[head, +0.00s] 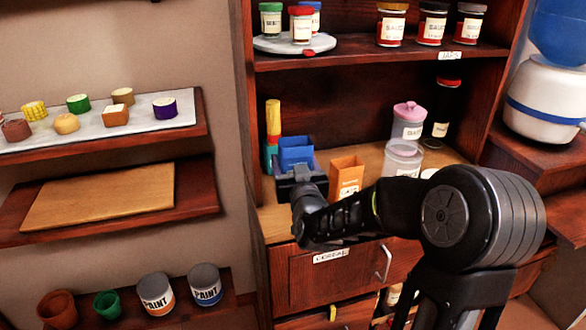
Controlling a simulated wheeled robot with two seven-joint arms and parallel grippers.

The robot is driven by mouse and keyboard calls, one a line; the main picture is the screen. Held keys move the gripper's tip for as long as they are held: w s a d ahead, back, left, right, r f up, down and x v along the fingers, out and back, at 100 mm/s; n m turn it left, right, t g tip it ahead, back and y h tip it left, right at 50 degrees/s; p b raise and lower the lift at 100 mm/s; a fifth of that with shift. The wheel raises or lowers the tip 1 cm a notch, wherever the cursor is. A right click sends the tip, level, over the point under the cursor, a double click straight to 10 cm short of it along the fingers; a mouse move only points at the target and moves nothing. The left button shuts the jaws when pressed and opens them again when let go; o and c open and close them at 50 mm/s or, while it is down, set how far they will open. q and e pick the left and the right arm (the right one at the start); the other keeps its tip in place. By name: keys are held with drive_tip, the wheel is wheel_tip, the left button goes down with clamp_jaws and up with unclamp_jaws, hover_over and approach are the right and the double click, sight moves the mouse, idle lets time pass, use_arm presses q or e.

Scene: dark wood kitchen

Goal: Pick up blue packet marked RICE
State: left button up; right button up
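A blue packet (296,150) stands on the wooden counter of the cabinet, between a stack of coloured pieces and an orange packet. No RICE marking can be read on it from here. My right arm comes in from the right, and its dark gripper (297,172) is right at the lower part of the blue packet. The gripper's fingers look spread about as wide as the packet. The gripper hides the packet's lower front, so I cannot tell whether the fingers press on it. My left gripper is not in view.
An orange packet (346,176) stands close to the right of my gripper. A yellow, red and teal stack (272,136) is just left of the blue packet. A shelf (350,58) with jars runs above.

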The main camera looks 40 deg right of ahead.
drive_tip(key=shift+r, duration=1.05)
